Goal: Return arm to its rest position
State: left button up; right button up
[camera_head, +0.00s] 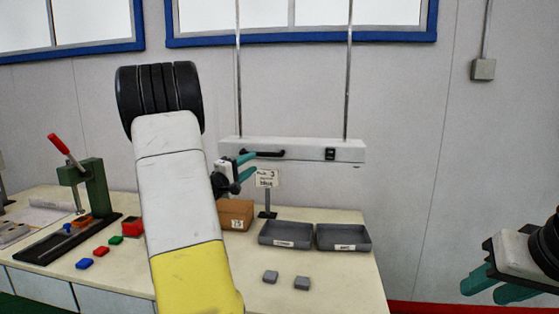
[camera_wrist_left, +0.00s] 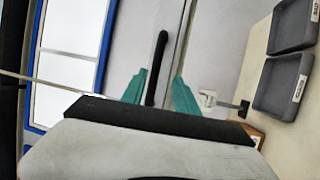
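My left arm (camera_head: 180,190), white with a yellow section, rises across the head view. My left gripper (camera_head: 249,172) shows just right of it, raised above the table. Its teal fingers are apart, with nothing between them. In the left wrist view the gripper (camera_wrist_left: 158,92) is also open and empty, with a black handle in the background between the fingers. My right gripper (camera_head: 490,287) is at the lower right edge of the head view, off the table. Its teal fingers look apart and empty, though part of it is cut off.
The table (camera_head: 335,285) holds two grey trays (camera_head: 285,242), a brown box (camera_head: 235,214), a sign on a stand (camera_head: 266,180) and two small grey blocks (camera_head: 270,276). A green press with a red lever (camera_head: 95,185) and several coloured blocks (camera_head: 84,263) stand at left.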

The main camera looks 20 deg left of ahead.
pick_arm(q)
jog(key=shift+v, duration=0.75)
jog(key=s+d+m+g+h, duration=0.3)
jog(key=d, duration=0.6)
jog(key=s+d+r+m+g+h, duration=0.1)
jog(key=s+d+m+g+h, duration=0.25)
jog(key=d, duration=0.55)
jog(key=s+d+m+g+h, duration=0.2)
jog(key=s+d+g, duration=0.15)
jog(key=d, duration=0.55)
jog(key=s+d+f+m+g+y, duration=0.4)
jog(key=s+d, duration=0.3)
jog(key=s, duration=0.5)
jog(key=s+a+f+m+y, duration=0.1)
jog(key=s+a+m+y, duration=0.2)
jog(key=s+a+y, duration=0.2)
jog(key=shift+s+f+t, duration=0.3)
jog(key=shift+s, duration=0.1)
